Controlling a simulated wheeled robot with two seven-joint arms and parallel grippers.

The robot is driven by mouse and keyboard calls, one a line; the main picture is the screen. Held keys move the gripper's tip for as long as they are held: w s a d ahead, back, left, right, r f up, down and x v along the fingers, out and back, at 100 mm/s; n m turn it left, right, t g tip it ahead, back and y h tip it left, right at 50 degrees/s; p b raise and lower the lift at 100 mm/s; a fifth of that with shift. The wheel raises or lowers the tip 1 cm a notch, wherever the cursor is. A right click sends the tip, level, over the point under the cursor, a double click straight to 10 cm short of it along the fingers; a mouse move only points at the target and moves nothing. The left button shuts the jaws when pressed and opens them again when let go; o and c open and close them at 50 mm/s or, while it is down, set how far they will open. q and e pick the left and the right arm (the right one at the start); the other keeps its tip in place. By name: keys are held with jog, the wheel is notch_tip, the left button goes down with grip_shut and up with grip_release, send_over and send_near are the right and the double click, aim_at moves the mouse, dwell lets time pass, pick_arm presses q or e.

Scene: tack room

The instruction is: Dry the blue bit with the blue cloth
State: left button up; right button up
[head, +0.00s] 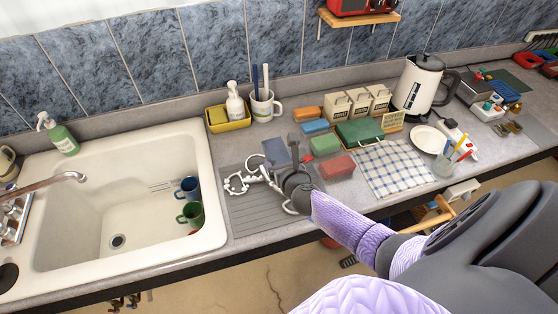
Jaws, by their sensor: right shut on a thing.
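My right gripper (289,186) is over the grey drainboard, right of the sink, pointing down. It is shut on what looks like a bit; a pale metal ring (288,208) shows just below the jaws. The gripper hides the middle of this bit, so I cannot see its colour. Other bits with white or metal rings (237,184) lie just left of the gripper on the drainboard. A dark slate-blue folded cloth (275,152) lies just behind the gripper, partly covered by it. My left gripper is not in view.
The sink (95,205) with blue and green mugs (190,213) is left of the drainboard (245,216). Green and red blocks (339,167), a checked cloth (392,168), small boxes and a kettle (418,86) crowd the right. A yellow tray (228,125) stands behind.

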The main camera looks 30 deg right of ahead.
jog(key=s+a+r+p, duration=0.2)
jog(key=s+r+p, duration=0.4)
jog(key=p, duration=0.1)
jog(key=shift+s, duration=0.35)
